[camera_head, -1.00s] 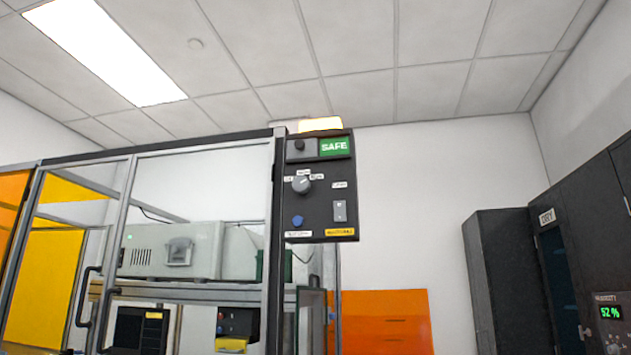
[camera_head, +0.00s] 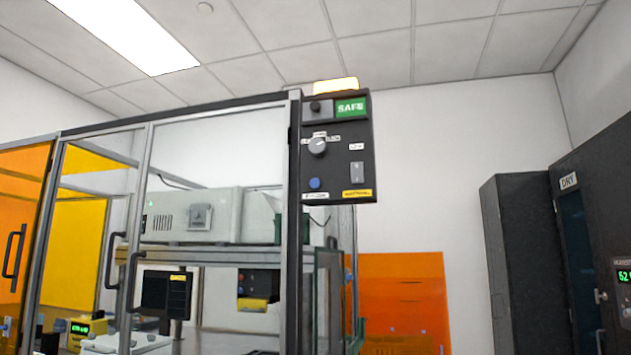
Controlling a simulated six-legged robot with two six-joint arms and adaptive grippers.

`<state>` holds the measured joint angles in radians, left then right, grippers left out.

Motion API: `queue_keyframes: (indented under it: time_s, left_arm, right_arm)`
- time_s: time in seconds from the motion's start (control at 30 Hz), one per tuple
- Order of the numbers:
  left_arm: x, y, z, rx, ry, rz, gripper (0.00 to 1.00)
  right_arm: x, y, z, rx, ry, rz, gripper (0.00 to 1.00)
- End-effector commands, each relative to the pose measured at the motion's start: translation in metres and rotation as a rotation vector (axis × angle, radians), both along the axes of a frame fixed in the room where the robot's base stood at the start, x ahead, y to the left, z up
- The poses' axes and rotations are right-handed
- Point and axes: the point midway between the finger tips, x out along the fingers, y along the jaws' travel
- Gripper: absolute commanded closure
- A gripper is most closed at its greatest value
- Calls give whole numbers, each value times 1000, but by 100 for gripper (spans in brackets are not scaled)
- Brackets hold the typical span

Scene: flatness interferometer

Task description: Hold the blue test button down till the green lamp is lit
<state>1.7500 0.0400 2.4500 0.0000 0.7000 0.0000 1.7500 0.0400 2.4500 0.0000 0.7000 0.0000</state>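A dark control panel (camera_head: 338,165) is mounted at the top corner of the glazed enclosure. The blue button (camera_head: 315,183) is at the panel's lower left, above a small white label. No separate lit green lamp can be made out on the panel. Neither gripper is in view, and nothing touches the button.
The enclosure frame (camera_head: 294,230) has doors with black handles (camera_head: 134,270). An orange panel (camera_head: 402,300) and dark cabinets (camera_head: 525,260) stand to the right.

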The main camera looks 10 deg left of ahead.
Motion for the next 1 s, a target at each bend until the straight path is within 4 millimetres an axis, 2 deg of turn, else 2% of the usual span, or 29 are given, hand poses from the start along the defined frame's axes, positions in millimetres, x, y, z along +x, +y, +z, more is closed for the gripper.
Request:
queue_keyframes:
  time_s: [0.37, 1.0]
  left_arm:
    - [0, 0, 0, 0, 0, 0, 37]
    - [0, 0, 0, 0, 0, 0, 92]
  right_arm:
    - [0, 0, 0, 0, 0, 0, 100]
    - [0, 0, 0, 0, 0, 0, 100]
